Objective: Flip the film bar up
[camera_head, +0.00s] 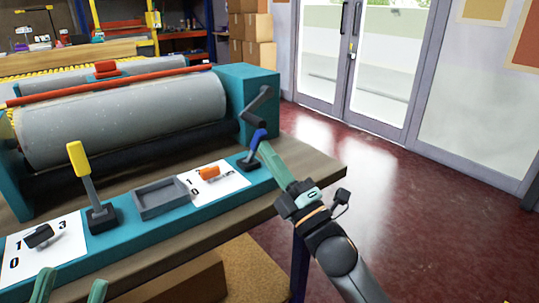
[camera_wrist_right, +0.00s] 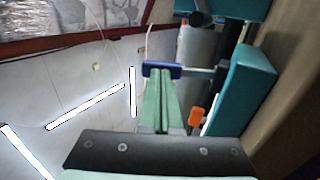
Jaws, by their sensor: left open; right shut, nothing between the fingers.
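A long red bar (camera_head: 110,86), which looks like the film bar, lies along the top of the large grey roller (camera_head: 125,118). My left gripper (camera_head: 71,284) is open and empty at the bottom left.
A yellow-handled lever (camera_head: 80,160), a grey tray (camera_head: 160,198), an orange knob (camera_head: 209,172) and a black knob (camera_head: 39,236) on number cards stand along the teal front rail. A dark crank (camera_head: 258,102) sits on the teal end housing (camera_head: 248,82). Floor at right is clear.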

